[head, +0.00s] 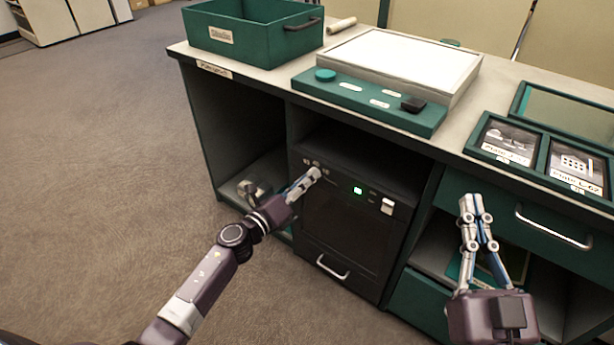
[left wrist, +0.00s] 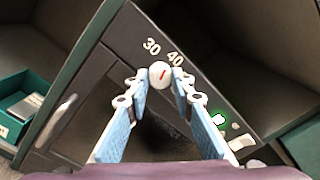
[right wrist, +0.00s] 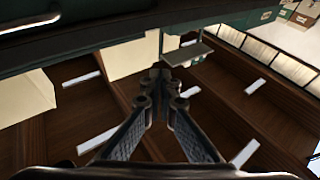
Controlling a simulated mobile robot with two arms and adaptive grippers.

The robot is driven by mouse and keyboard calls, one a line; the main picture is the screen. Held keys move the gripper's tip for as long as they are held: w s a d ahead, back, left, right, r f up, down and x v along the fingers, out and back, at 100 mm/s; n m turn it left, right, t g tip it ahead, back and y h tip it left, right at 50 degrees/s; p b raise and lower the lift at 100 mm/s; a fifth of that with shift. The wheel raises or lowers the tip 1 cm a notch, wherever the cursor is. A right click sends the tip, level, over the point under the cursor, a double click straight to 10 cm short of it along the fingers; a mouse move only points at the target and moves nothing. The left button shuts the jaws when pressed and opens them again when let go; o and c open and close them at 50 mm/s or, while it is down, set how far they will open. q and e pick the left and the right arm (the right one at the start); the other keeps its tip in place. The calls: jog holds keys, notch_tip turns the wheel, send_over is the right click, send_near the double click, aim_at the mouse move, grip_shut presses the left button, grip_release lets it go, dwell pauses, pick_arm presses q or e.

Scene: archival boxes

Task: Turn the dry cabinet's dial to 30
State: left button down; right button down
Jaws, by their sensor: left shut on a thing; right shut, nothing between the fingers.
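The dry cabinet (head: 350,235) is a dark unit set into the green bench, with a small lit green display (head: 357,190). Its dial (left wrist: 160,74) is a round white knob with a short red mark, seen in the left wrist view. The numbers 30 (left wrist: 151,47) and 40 (left wrist: 175,57) are printed above it; the red mark tilts up and right, toward the 40 side. My left gripper (head: 314,174) is shut on the dial, a finger on each side. In the head view it hides the dial. My right gripper (head: 473,205) is shut and empty before the bench's right part.
A white switch (head: 387,206) and door handle (head: 333,268) are on the cabinet front. A green box (head: 255,40), light panel (head: 405,60) and framed plates (head: 508,142) are on the bench top. A drawer handle (head: 553,228) juts out near my right gripper.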

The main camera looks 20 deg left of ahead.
pick_arm(q)
jog(key=shift+n+p, duration=1.85)
jog(key=shift+n, duration=2.55)
pick_arm(e)
jog(key=s+d+f+g+h, duration=0.1)
jog(key=f+g, duration=0.4)
jog(key=f, duration=0.5)
jog(key=s+d+f+g+h, duration=0.2)
jog(key=f+g, duration=0.3)
jog(key=f, duration=0.5)
jog(key=shift+s+d+f+g, duration=0.15)
jog(key=shift+s+d+g, duration=0.3)
jog(key=shift+s, duration=0.3)
pick_arm(q)
jog(key=c, duration=1.7)
grip_release()
jog(key=shift+o, duration=0.2)
jog(key=v, duration=1.2)
